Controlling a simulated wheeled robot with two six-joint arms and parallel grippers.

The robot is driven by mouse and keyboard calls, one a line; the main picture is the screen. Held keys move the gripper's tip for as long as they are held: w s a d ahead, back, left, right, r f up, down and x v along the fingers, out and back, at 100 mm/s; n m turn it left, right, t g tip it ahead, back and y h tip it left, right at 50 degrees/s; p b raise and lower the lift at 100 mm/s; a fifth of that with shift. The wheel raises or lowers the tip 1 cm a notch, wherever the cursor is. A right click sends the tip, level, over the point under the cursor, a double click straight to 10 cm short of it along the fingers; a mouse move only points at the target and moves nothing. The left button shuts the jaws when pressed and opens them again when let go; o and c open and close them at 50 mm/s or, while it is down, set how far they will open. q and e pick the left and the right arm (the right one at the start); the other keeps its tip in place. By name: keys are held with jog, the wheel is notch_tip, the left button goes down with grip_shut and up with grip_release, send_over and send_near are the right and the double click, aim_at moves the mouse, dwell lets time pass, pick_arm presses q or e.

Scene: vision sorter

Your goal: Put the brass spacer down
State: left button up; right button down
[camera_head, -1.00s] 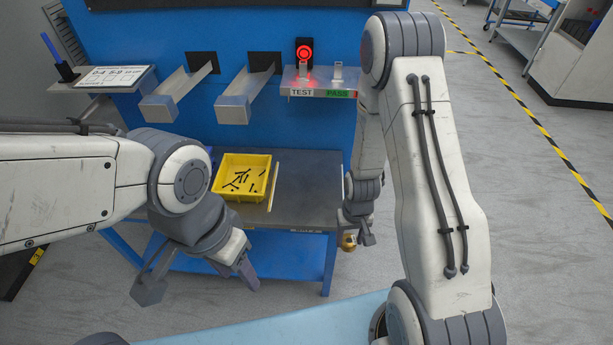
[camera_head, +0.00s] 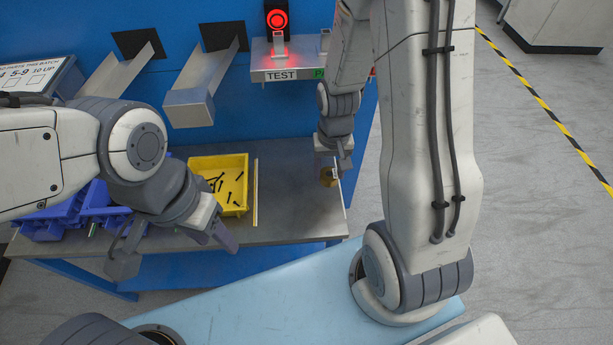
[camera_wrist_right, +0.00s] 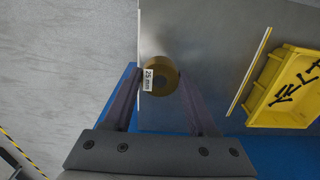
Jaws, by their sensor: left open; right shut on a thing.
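The brass spacer (camera_head: 328,177) is a short round gold piece at the right end of the bench. In the right wrist view the spacer (camera_wrist_right: 160,78) shows a centre hole and a white "25 mm" label. My right gripper (camera_head: 332,168) is shut on it, a finger on either side. My left gripper (camera_head: 175,255) is open and empty in front of the bench's front edge.
A yellow bin (camera_head: 232,205) with several black bolts stands mid-bench, beside a pale strip (camera_head: 255,192). Blue bins (camera_head: 75,212) are at left. The TEST shelf (camera_head: 282,75) with a red-lit sensor (camera_head: 277,18) is behind. Bench top right of the strip is bare.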

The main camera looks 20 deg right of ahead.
send_over(309, 186)
notch_tip(309, 186, down, 4)
jog(key=shift+r, duration=0.25)
jog(key=shift+w+f, duration=0.1)
jog(key=shift+f, duration=1.95)
jog(key=shift+f+b, duration=0.15)
jog(key=shift+b, duration=0.2)
jog(key=shift+c, duration=1)
grip_release()
